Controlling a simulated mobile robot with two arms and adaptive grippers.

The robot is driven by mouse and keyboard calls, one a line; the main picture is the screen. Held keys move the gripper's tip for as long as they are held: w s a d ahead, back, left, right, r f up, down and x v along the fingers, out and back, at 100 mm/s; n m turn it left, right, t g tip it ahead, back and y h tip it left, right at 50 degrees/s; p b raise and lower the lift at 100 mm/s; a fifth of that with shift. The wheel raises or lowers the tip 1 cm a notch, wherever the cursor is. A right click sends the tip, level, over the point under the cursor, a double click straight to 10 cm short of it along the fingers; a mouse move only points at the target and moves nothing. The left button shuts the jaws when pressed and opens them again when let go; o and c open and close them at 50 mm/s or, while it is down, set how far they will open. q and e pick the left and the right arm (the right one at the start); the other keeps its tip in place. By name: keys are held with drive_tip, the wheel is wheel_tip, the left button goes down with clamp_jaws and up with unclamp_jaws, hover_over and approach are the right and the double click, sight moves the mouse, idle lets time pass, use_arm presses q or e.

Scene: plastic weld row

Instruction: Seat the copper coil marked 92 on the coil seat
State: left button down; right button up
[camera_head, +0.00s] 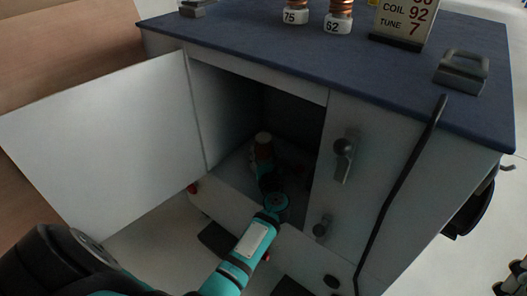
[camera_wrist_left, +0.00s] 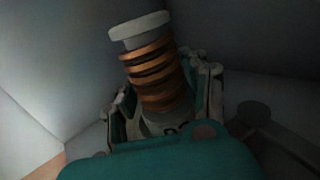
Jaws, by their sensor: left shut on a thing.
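The copper coil (camera_wrist_left: 155,75) has a pale round cap, orange-brown windings and a pale base with a dark mark, mostly hidden, so I cannot read its number. My left gripper (camera_wrist_left: 165,108) is shut on it near the base. In the head view my left gripper (camera_head: 266,168) is inside the open cabinet, with the coil (camera_head: 264,143) standing up from it, slightly tilted in the wrist view. I cannot make out the coil seat for certain, nor whether the coil's base touches anything. My right gripper is not in view.
The cabinet (camera_head: 265,70) has its door (camera_head: 110,140) swung open to the left. Coils marked 75 (camera_head: 295,12) and apparently 62 (camera_head: 338,20) stand on top, near a sign (camera_head: 403,22) reading coil 92, tune 7. A dark round part (camera_wrist_left: 254,112) lies right of the gripper.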

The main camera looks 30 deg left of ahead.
sight(264, 159)
use_arm(q)
drive_tip(key=shift+s+f, duration=0.1)
drive_tip(key=shift+f, duration=0.35)
drive_tip(key=c, duration=0.6)
unclamp_jaws()
drive_tip(key=shift+d, duration=0.1)
drive_tip(key=shift+f, duration=0.1)
drive_tip(key=shift+s+d, duration=0.15)
drive_tip(key=v, duration=0.6)
drive_tip(key=shift+s+d, duration=0.2)
drive_tip(key=shift+s, duration=0.1)
drive_tip(key=shift+s+d+r, duration=0.15)
drive_tip(key=shift+r, duration=0.15)
drive_tip(key=shift+s, duration=0.1)
